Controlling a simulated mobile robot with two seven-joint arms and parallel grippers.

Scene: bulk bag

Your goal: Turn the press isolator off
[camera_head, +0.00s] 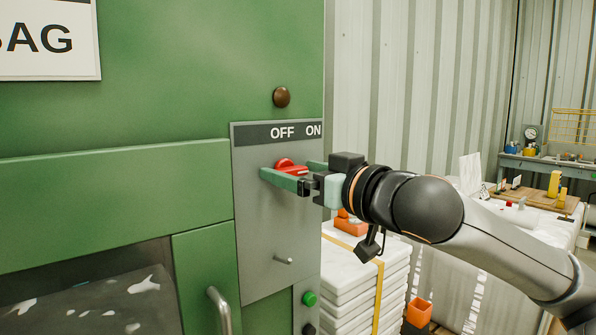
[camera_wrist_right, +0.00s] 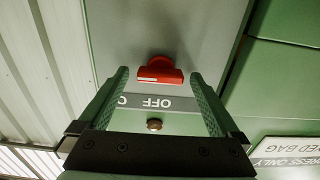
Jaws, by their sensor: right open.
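The press isolator's red handle (camera_head: 293,168) is on a grey panel (camera_head: 262,220) of the green press, below the OFF and ON lettering (camera_head: 296,132). My right gripper (camera_head: 286,169) is open at the panel, its green fingers on either side of the handle. The near finger hides part of the handle. In the right wrist view the red handle (camera_wrist_right: 160,71) lies crosswise between the open fingertips (camera_wrist_right: 160,80), with a gap at each side. A pale mark shows on its bar. The OFF lettering appears upside down there. My left gripper is not in view.
A brown knob (camera_head: 281,97) is above the panel, a small metal peg (camera_head: 283,260) below the handle, and a green button (camera_head: 310,298) lower right. White stacked bags (camera_head: 345,275) stand beside the press beneath my arm. A workbench (camera_head: 550,165) is at the far right.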

